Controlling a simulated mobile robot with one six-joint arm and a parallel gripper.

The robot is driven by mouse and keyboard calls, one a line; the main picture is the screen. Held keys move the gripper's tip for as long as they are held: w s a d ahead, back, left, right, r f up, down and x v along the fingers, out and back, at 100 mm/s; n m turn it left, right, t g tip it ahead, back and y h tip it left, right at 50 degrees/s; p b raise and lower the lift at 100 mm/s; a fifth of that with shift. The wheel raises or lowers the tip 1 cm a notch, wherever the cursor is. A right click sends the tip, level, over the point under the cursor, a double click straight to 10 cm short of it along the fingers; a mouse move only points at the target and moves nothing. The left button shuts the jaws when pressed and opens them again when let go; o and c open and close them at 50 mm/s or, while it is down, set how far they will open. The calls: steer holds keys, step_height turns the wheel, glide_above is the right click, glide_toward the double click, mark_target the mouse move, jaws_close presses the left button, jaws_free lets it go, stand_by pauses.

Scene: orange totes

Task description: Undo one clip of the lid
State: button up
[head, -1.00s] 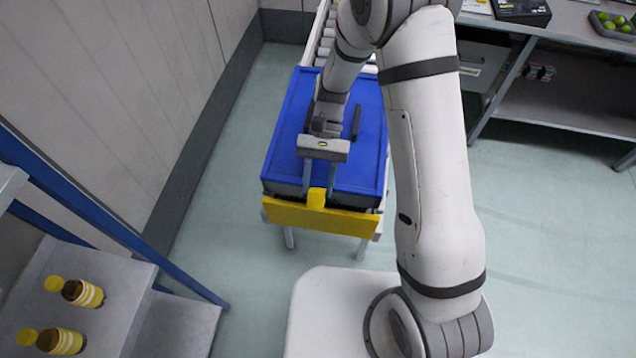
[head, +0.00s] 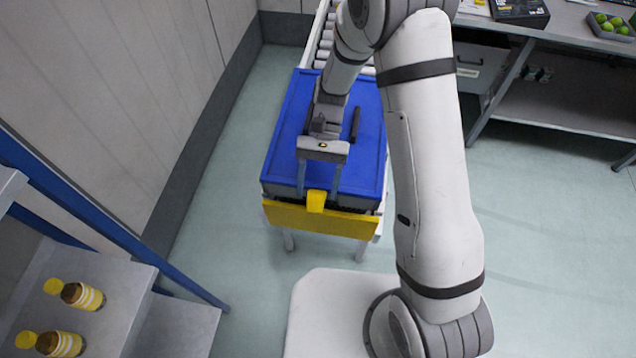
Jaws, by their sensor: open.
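A tote with a blue lid (head: 368,165) stands on the end of a roller conveyor. A dark handle (head: 355,125) lies on top of the lid. A yellow clip (head: 316,201) sits at the middle of the near edge of the lid, above a yellow bar across the front. My gripper (head: 317,193) points down at this near edge. Its two fingers are apart, one on each side of the yellow clip. I cannot tell whether the fingers touch the clip or the lid. My arm hides part of the lid's far half.
The yellow bar (head: 345,225) crosses the conveyor's near end. Steps with brown yellow-capped bottles (head: 82,296) stand at lower left beside a blue rail (head: 110,225). A workbench (head: 545,25) with a tray of green fruit (head: 610,25) is at upper right. Floor is clear on both sides.

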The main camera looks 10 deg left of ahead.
steer(key=b+v, duration=0.1)
steer(key=v, duration=0.5)
steer(key=shift+w+r+b, duration=0.2)
steer(key=shift+w+b, duration=0.1)
steer(key=shift+w, duration=0.05)
steer(key=shift+w+r, duration=0.3)
steer(key=shift+r, duration=0.05)
